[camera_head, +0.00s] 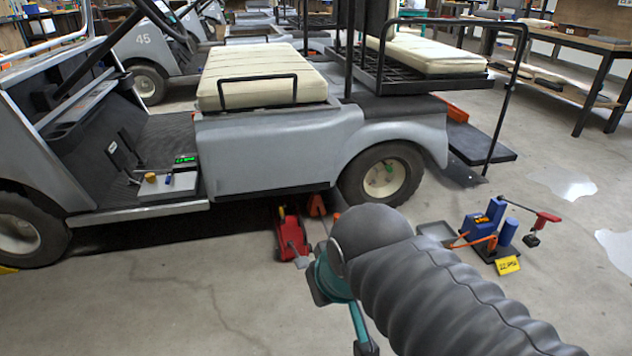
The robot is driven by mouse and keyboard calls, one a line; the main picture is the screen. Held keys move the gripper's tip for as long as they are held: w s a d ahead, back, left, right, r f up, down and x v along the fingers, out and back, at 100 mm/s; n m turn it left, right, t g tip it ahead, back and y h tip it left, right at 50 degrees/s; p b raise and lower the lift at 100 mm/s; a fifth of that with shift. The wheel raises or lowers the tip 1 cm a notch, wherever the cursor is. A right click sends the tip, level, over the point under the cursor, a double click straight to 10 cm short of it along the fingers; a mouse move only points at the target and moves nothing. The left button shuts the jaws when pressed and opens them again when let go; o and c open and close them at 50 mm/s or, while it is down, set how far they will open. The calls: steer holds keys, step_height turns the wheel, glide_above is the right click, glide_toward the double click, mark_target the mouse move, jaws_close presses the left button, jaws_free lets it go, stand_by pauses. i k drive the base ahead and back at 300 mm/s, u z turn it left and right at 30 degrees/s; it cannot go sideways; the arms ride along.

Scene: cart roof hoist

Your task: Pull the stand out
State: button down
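An orange stand (316,206) is on the floor under the grey golf cart (265,150), just in front of its rear wheel. Only part of the stand shows below the cart's side. A red floor jack (291,235) stands left of it, partly under the cart's edge. My arm, in a ribbed black sleeve, reaches in from the lower right and bends just in front of the stand and jack. Teal and dark parts of my arm hang below the bend. I cannot make out my gripper's fingers or whether they hold anything.
A blue hydraulic unit (487,228) with a yellow tag (507,265) and a red-handled arm stands right of my arm. Pale wet-looking patches (562,182) lie on the floor at right. A workbench (585,45) is behind. The front-left floor is clear.

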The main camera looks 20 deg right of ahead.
mark_target(315, 207)
steer(key=z, duration=0.3)
steer(key=i, duration=1.2)
steer(key=z, duration=0.55)
